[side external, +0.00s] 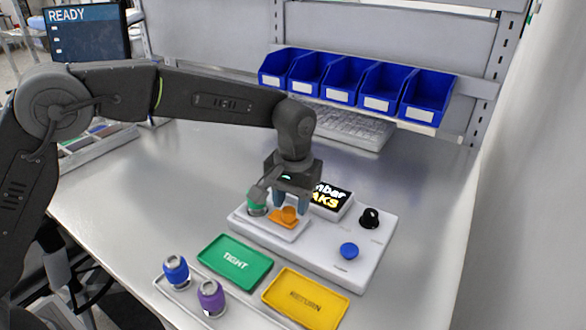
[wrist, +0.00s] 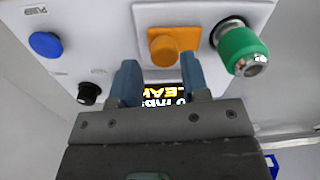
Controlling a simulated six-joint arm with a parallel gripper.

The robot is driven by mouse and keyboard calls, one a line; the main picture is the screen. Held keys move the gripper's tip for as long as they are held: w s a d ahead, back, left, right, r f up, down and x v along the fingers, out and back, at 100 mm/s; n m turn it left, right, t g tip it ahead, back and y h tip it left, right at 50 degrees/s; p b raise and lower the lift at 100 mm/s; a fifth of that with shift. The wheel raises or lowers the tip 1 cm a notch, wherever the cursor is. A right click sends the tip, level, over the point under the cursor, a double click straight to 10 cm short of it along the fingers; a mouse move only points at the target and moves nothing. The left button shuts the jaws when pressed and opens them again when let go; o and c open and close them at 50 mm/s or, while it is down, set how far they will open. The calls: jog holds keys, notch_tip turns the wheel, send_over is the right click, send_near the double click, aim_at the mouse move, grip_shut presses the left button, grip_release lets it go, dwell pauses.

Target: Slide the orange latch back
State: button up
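The orange latch (side external: 285,215) is a flat orange plate with a round knob, set on a white raised part of the device (side external: 335,258). In the wrist view, the latch (wrist: 170,42) lies ahead of my gripper (wrist: 160,75), whose two blue-grey fingers are apart with nothing between them. In the side view, my gripper (side external: 290,203) points down at the latch, and its fingertips partly hide the knob. I cannot tell whether they touch it. A green-ringed metal fitting (wrist: 242,48) sits right beside the latch; it also shows in the side view (side external: 256,209).
The device also carries a text screen (side external: 330,197), a black knob (side external: 369,217) and a blue button (side external: 348,250). In front lie a green tray (side external: 235,261), a yellow tray (side external: 305,298), and a holder with blue (side external: 176,270) and purple (side external: 211,297) pieces. Blue bins (side external: 343,76) stand behind.

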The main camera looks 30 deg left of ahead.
aim_at(293, 212)
notch_tip(293, 212, up, 12)
jog(key=shift+d+f, duration=0.25)
dwell(0.4)
jog(key=s+a+r+t, duration=0.2)
jog(key=s+a+r, duration=0.4)
jog(key=s+a, duration=0.45)
jog(key=s+a+f+m+t, duration=0.1)
jog(key=s+a+f, duration=0.2)
jog(key=s, duration=0.5)
jog(key=s+a+f+t, duration=0.2)
jog(key=s+a+f, duration=0.1)
jog(key=s, duration=0.5)
jog(key=shift+f+m+t, duration=0.3)
jog(key=shift+f+m, duration=0.1)
jog(key=shift+f, duration=0.25)
